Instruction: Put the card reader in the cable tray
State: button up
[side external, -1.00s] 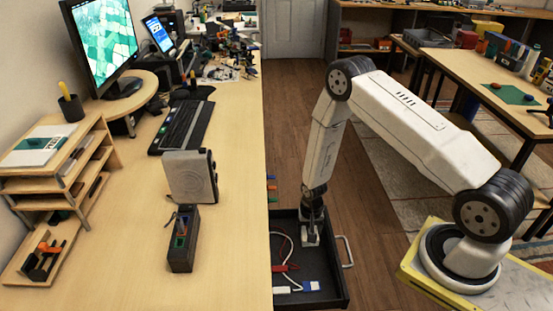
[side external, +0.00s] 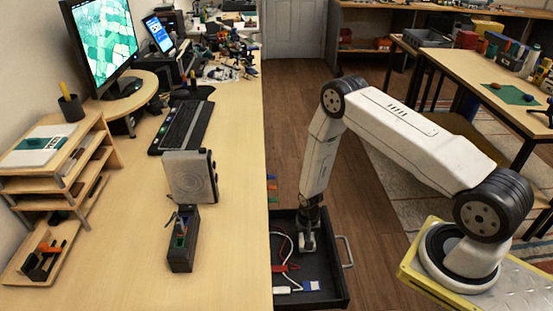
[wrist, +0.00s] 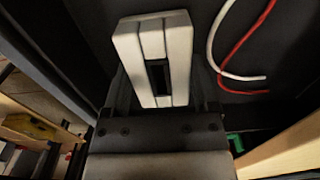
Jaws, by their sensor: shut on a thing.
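My gripper (side external: 307,246) points down inside a black open tray (side external: 342,296), which holds cables and has a handle on its right side; I take it as the cable tray. In the wrist view my gripper (wrist: 155,62) has white fingers shut on a narrow pale piece with a dark slot (wrist: 158,76), apparently the card reader. The fingers hide most of it in the side view. Whether the piece touches the tray floor, I cannot tell.
A white cable (wrist: 214,48) and a red cable (wrist: 247,32) lie right of the fingers. A white-and-blue part (side external: 311,286) lies near the tray's front. The desk (side external: 236,190) borders the tray on the left, with a dark grey box (side external: 182,252) on it.

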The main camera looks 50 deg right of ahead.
jog(key=o, duration=1.2)
jog(key=shift+f, duration=0.1)
jog(key=shift+c, duration=0.2)
jog(key=shift+r, duration=0.2)
notch_tip(320, 180, up, 12)
dwell(0.6)
